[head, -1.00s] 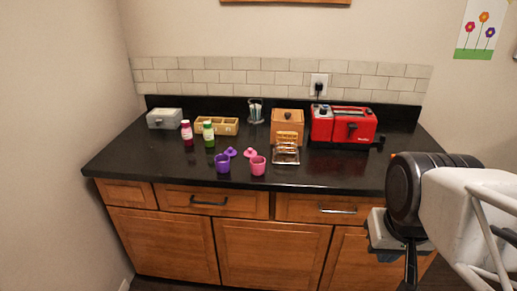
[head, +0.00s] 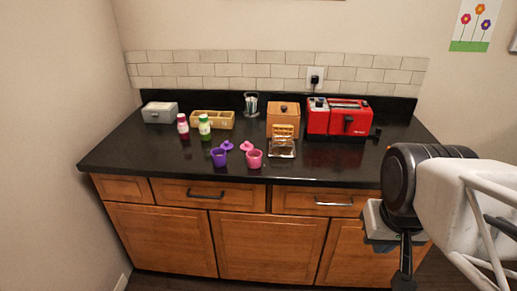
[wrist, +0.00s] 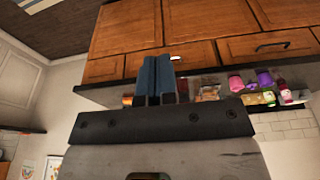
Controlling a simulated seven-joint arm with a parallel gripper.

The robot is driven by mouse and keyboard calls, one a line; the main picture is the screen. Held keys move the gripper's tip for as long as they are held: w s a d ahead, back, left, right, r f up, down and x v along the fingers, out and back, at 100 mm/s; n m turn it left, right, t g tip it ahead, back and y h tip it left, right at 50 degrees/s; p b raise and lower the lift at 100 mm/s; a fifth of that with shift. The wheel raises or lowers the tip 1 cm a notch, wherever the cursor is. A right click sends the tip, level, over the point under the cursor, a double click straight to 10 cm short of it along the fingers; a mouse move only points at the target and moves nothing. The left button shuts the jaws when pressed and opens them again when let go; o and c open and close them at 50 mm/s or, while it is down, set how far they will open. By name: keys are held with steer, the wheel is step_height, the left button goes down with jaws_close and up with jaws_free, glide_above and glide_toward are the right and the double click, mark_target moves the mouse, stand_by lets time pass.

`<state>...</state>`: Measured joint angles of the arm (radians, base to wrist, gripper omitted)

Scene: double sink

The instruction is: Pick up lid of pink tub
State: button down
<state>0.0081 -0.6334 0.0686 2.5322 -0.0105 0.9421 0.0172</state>
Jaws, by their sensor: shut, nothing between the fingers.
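The pink lid (head: 246,146) lies on the black counter just behind the open pink tub (head: 254,160), apart from it. A purple tub (head: 218,158) stands to their left with its purple lid (head: 227,145) behind it. In the wrist view the scene is upside down; the pink tub (wrist: 235,83) and purple tub (wrist: 265,78) show right of my gripper, and the pink lid is hard to make out. My gripper (wrist: 157,62) is shut and empty, its fingers side by side. It is well away from the lid, with my arm at the right of the head view.
Behind the lids stand a red bottle (head: 183,127), a green bottle (head: 204,128) and a wooden divided tray (head: 211,122). To the right are a toast rack (head: 282,148), a wooden canister (head: 283,116) and a red toaster (head: 346,118). The front left counter is clear.

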steer(key=c, duration=1.8)
jaws_free()
steer(key=o, duration=1.6)
steer(key=shift+w+r, duration=0.1)
